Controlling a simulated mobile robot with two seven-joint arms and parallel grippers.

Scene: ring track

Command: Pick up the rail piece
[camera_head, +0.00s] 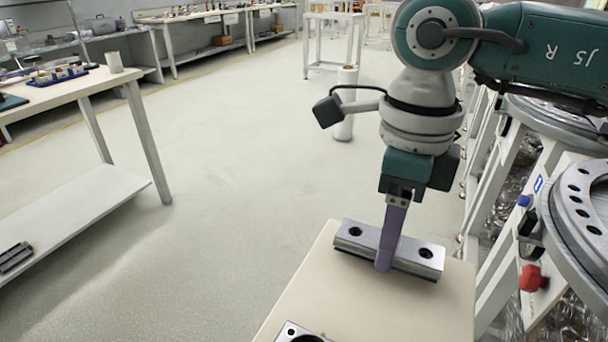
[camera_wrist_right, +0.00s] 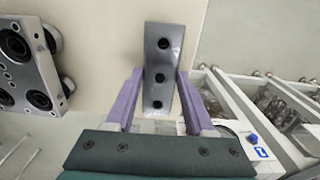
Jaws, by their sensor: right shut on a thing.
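The rail piece (camera_head: 414,256) is a grey metal bar with dark round holes along its top. It is at the far end of a beige tabletop (camera_head: 365,305); I cannot tell whether it still touches the top. My right gripper (camera_head: 384,264) comes down from above with its purple fingers across the bar's middle. In the right wrist view the rail piece (camera_wrist_right: 162,58) lies between the two fingers (camera_wrist_right: 160,73), which are shut on its sides. The far finger is hidden in the head view. My left gripper is not in view.
A metal plate with wheels (camera_wrist_right: 30,62) shows at the left of the wrist view; part of a metal piece (camera_head: 300,334) shows at the tabletop's near edge. A ring-shaped metal track (camera_head: 585,215) on white frames stands close on the right. Open floor (camera_head: 230,190) lies left.

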